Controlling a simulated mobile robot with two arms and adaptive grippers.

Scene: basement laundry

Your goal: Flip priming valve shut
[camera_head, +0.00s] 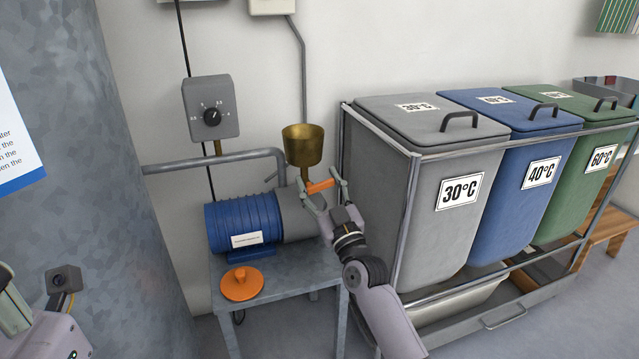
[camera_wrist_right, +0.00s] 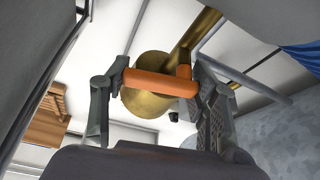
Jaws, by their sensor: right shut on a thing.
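The orange lever (camera_head: 321,185) of the priming valve sits below a brass funnel (camera_head: 303,146), at the grey end of a blue pump (camera_head: 243,223). My right gripper (camera_head: 323,187) is shut on the lever. In the right wrist view, the lever (camera_wrist_right: 160,84) lies crosswise between the two fingers, with the funnel (camera_wrist_right: 146,107) behind it. The valve body is mostly hidden by the gripper and pump end. At the lower left edge, part of my left gripper (camera_head: 14,305) shows, cut off by the frame; its jaw opening cannot be seen.
The pump stands on a grey metal table (camera_head: 277,273) with an orange round cap (camera_head: 241,285). A grey dial box (camera_head: 211,107) is on the wall. Grey (camera_head: 440,230), blue and green bins in a metal frame stand close on the right of my right arm.

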